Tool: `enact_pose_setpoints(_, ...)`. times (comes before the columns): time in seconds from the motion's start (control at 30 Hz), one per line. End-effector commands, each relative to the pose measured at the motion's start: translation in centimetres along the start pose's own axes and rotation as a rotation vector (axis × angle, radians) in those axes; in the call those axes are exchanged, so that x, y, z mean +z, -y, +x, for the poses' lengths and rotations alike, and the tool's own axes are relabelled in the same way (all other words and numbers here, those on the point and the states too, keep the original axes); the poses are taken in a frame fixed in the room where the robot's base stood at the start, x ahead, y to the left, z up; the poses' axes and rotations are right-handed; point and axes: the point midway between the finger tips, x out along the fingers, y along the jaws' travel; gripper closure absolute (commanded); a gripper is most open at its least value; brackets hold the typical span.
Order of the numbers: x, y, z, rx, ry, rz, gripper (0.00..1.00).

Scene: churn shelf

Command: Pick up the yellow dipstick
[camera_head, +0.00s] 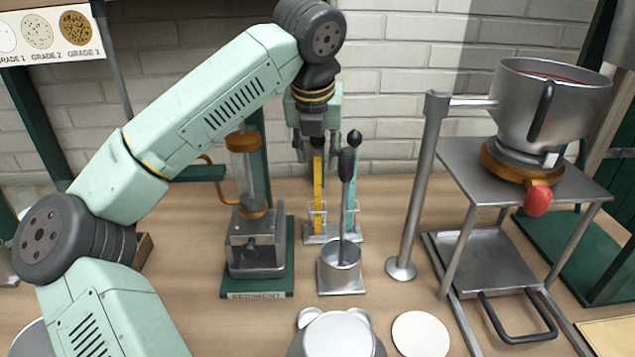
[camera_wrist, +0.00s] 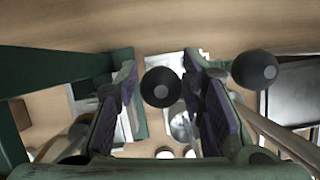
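The yellow dipstick (camera_head: 318,188) stands upright in a small metal rack (camera_head: 322,238) near the back wall in the head view. Its dark top is just under and between the fingers of my gripper (camera_head: 316,152). In the wrist view a round black knob (camera_wrist: 161,87), which appears to be the dipstick's top, sits between the two open fingers of my gripper (camera_wrist: 163,95). Gaps show on both sides of the knob. The yellow shaft is hidden below the knob in that view.
A teal dipstick (camera_head: 351,200) with a black knob stands close to the right. A black-handled tool (camera_head: 347,165) leans in a metal cup (camera_head: 341,268) in front. A glass-tubed device (camera_head: 250,240) is to the left. A metal post (camera_head: 420,185) and stand with a bowl (camera_head: 550,105) are to the right.

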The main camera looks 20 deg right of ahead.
Motion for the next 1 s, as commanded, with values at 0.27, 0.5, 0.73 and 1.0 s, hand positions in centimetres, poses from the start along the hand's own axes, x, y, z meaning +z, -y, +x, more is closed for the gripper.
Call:
enact_pose_setpoints(0.27, 0.00, -0.01, -0.03, 0.000, 0.000, 0.000, 0.82)
enact_pose_setpoints(0.5, 0.01, -0.01, -0.04, 0.000, 0.000, 0.000, 0.98)
enact_pose_setpoints(0.73, 0.01, -0.01, -0.04, 0.000, 0.000, 0.000, 1.00)
enact_pose_setpoints(1.0, 0.01, 0.00, -0.06, 0.000, 0.000, 0.000, 1.00)
